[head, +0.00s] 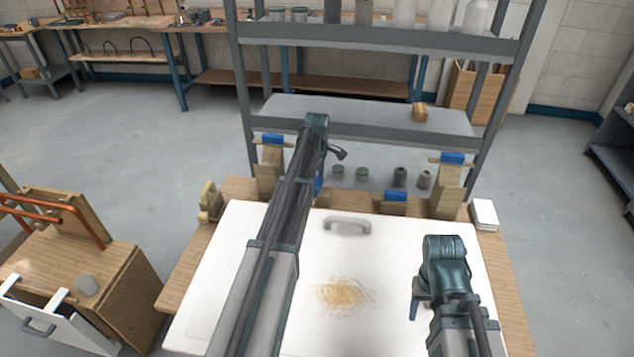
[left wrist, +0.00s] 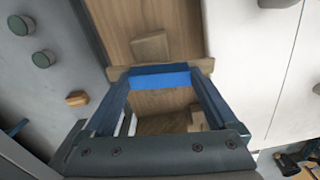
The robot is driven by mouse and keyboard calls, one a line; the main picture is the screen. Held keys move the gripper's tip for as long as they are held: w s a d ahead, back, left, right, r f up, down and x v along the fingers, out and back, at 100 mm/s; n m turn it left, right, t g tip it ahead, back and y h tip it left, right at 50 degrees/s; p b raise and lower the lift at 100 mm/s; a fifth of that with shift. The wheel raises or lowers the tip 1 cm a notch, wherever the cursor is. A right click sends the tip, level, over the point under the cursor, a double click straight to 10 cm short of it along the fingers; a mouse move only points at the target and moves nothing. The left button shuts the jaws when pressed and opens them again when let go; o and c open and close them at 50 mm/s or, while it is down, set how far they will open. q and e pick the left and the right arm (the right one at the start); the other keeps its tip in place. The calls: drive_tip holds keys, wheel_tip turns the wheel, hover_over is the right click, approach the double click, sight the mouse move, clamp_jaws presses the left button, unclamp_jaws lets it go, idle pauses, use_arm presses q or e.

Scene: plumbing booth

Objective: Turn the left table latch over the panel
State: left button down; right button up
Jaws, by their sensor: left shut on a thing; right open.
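The white panel (head: 225,290) lies flat on the wooden table, with a grey handle (head: 347,225) near its far edge. In the left wrist view, the left table latch's blue grip (left wrist: 160,78) sits between the fingertips of my left gripper (left wrist: 160,84), which is shut on it. Wooden latch parts show beside the grip, and the white panel lies to the right. In the head view my left arm hides most of this latch. Another blue-topped latch (head: 395,196) stands at the table's back edge. My right gripper (head: 418,300) is open and empty over the panel's right side.
A white stack (head: 484,214) lies at the table's right corner. A wooden cabinet (head: 100,290) stands left.

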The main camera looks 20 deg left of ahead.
sight(317, 183)
idle(0.3)
use_arm(q)
unclamp_jaws()
drive_tip(key=shift+r, duration=0.15)
use_arm(e)
drive_tip(key=shift+r, duration=0.1)
use_arm(q)
wheel_tip(317, 183, up, 14)
drive_tip(key=p, duration=1.4)
drive_tip(key=shift+f, duration=0.2)
use_arm(e)
wheel_tip(317, 183, up, 14)
drive_tip(key=shift+f, duration=0.2)
